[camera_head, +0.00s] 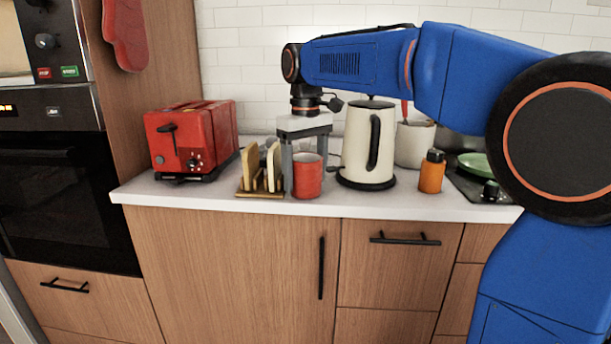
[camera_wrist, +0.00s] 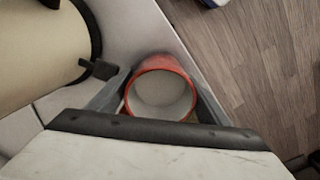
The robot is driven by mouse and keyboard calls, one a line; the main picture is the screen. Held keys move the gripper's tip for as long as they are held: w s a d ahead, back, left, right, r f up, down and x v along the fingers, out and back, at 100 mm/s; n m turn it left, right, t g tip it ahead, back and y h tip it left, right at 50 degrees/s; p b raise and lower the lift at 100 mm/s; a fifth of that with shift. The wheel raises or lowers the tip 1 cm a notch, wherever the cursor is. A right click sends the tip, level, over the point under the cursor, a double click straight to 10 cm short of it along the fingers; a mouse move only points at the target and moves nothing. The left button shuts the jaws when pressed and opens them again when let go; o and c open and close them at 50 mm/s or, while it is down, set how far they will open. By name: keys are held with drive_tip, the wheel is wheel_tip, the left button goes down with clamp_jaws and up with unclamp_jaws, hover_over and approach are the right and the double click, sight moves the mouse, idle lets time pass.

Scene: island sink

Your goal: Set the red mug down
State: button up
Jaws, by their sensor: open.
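The red mug (camera_head: 308,177) stands upright on the white counter (camera_head: 420,204), close to its front edge. Its light inside shows from above in the wrist view, and its red rim (camera_wrist: 162,61) lies between my fingers. My gripper (camera_head: 306,190) points down over the mug and is open, with one finger on each side. The fingers (camera_wrist: 160,98) reach down along the mug in the wrist view; whether either one touches it I cannot tell. The mug's handle is not clearly visible.
A wooden rack with bread slices (camera_head: 258,193) stands just left of the mug. A cream kettle (camera_head: 367,145) stands close on the right, then an orange bottle (camera_head: 431,172). A red toaster (camera_head: 190,140) is farther left. The counter's front edge is near the mug.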

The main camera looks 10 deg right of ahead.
wheel_tip(320, 180, up, 12)
idle(0.5)
drive_tip(key=shift+s, duration=0.1)
